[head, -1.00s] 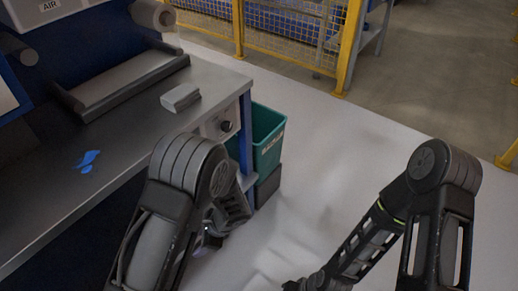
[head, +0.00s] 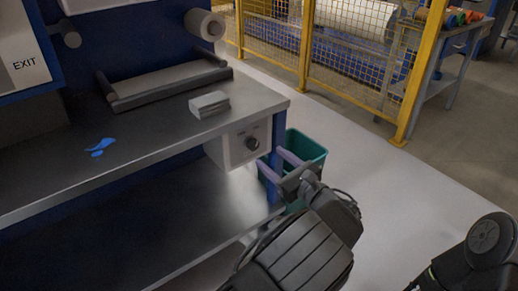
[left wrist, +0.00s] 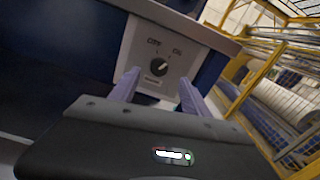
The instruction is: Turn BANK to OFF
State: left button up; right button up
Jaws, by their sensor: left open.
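A dark round knob (head: 252,143) sits on a pale control panel (head: 238,153) under the right end of the steel bench. In the wrist view the gripper (left wrist: 160,80) faces the panel, with the knob framed between the fingers and not touched. My right gripper is out of view.
A green bin (head: 305,150) stands behind my left gripper, beside the bench leg. A yellow mesh fence (head: 330,50) runs behind. The pale floor at right is open.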

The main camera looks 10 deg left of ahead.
aim_at(256, 146)
pick_arm(q)
jog(key=b+x, duration=0.1)
jog(key=x, duration=0.6)
jog(key=shift+a, duration=0.1)
jog(key=shift+f, duration=0.1)
grip_shut()
dwell(0.4)
